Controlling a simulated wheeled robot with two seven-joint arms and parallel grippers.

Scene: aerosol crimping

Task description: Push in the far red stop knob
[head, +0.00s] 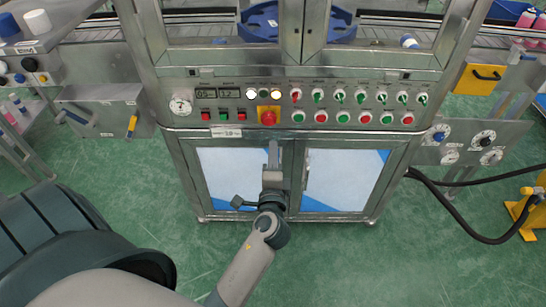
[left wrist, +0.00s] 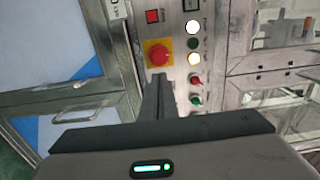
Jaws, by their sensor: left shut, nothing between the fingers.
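A red mushroom stop knob (head: 268,117) on a yellow plate stands out from the middle of the machine's control panel. In the left wrist view the knob (left wrist: 158,53) appears just beyond my fingertips. My left gripper (head: 273,146) is shut and empty, its slim fingers pointing up at the panel just below the knob. In the left wrist view the closed fingertips (left wrist: 158,77) overlap the lower edge of the yellow plate. I cannot tell whether they touch anything. My right gripper is not in view.
Several red and green buttons (head: 344,117) and selector switches (head: 340,97) sit right of the knob. Cabinet doors (head: 236,180) lie below.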

